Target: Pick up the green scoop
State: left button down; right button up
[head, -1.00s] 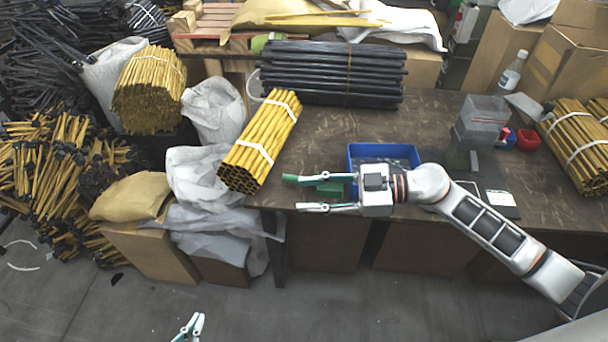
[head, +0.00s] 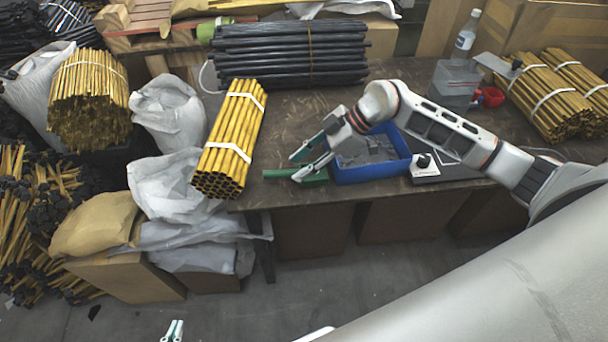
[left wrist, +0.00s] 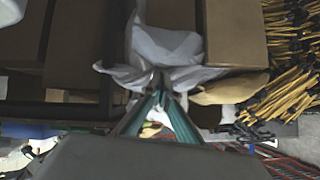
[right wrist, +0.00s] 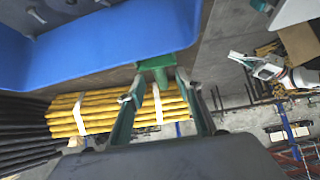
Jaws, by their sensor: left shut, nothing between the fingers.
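The green scoop (head: 317,176) lies on the table near its front edge, against the left side of the blue bin, with a thin handle pointing left. My right gripper (head: 295,168) is open, its fingertips at the scoop and partly covering it. In the right wrist view the scoop (right wrist: 157,64) shows just past and between the spread fingers (right wrist: 157,90). I cannot tell whether a finger touches it. My left gripper (head: 172,332) is shut and empty, low in front of the table. In the left wrist view its fingertips (left wrist: 160,93) are together.
The blue bin (head: 372,175) holds grey pieces. A bundle of yellow tubes (head: 231,140) lies left of the scoop, and black tubes (head: 290,52) lie behind. A small white device (head: 425,170) sits right of the bin. Bagged parts (head: 165,190) and boxes stand left of the table.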

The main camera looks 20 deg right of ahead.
aim_at(292, 171)
jog(key=x, duration=0.4)
jog(key=shift+f+b, duration=0.15)
jog(key=shift+b, duration=0.2)
jog(key=shift+a+f, duration=0.1)
grip_shut()
pick_arm(q)
jog(key=shift+w+a+f, duration=0.1)
jog(key=shift+w+a, duration=0.2)
jog(key=shift+w, duration=0.2)
jog(key=shift+s, duration=0.1)
